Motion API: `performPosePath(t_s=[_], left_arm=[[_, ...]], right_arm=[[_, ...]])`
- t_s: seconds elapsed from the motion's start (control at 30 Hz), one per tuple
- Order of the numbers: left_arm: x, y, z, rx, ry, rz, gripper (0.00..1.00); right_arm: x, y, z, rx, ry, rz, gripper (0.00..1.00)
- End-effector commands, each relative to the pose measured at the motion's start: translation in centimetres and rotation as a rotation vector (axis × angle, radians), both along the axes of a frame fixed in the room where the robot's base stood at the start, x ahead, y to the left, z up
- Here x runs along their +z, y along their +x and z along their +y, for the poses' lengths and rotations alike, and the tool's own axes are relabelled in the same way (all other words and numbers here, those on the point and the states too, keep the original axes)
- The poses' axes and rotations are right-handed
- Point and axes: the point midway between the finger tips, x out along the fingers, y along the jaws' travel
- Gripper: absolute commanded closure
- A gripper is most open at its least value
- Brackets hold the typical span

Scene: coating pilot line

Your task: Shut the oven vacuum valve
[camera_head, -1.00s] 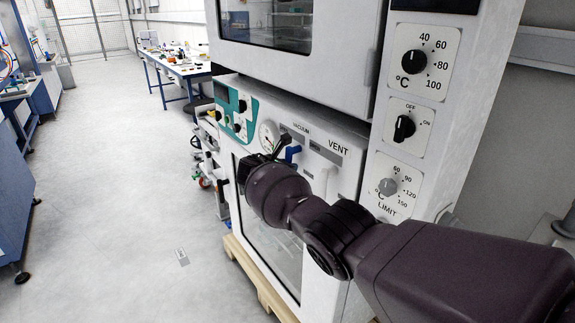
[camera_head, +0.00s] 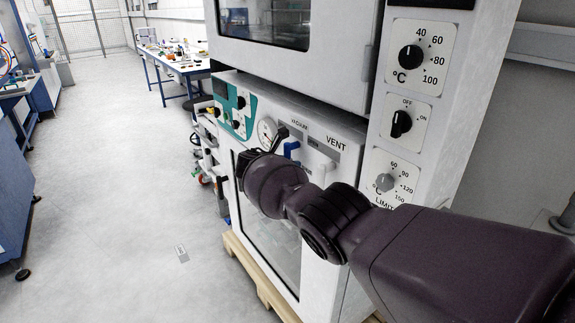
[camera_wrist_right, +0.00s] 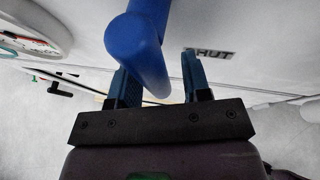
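The vacuum valve has a blue lever (camera_head: 291,149) on the oven's front panel, beside the round gauge and below a small label. In the right wrist view the blue lever (camera_wrist_right: 148,45) reaches down between the two fingers of my right gripper (camera_wrist_right: 162,82). The fingers stand apart, with the lever close to the left finger and a gap to the right one. Contact cannot be told. In the head view my right gripper (camera_head: 272,142) is at the panel just left of the lever, mostly hidden by my wrist. My left gripper is out of view.
A "SHUT" label (camera_wrist_right: 210,53) is partly visible right of the lever. The gauge (camera_head: 267,131) is close on the left. The "VENT" label (camera_head: 336,143) and a pale handle (camera_head: 325,172) are to the right. Open floor lies left; a blue-framed bench (camera_head: 180,68) stands behind.

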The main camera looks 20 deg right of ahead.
Motion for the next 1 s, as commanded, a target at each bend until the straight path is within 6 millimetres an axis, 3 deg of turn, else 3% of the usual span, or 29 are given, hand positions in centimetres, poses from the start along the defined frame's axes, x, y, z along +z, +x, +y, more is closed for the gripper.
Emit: performPosePath(t_s=[0.47, 0.67, 1.0], left_arm=[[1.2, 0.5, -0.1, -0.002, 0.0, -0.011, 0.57], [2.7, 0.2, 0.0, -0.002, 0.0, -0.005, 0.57], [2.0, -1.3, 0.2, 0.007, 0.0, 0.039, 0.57]], right_arm=[[0.6, -0.4, 0.8, 0.003, 0.003, -0.004, 0.52], [1.4, -1.5, 2.4, 0.004, 0.004, -0.002, 0.52], [2.9, -3.9, 5.8, 0.003, 0.003, -0.004, 0.52]])
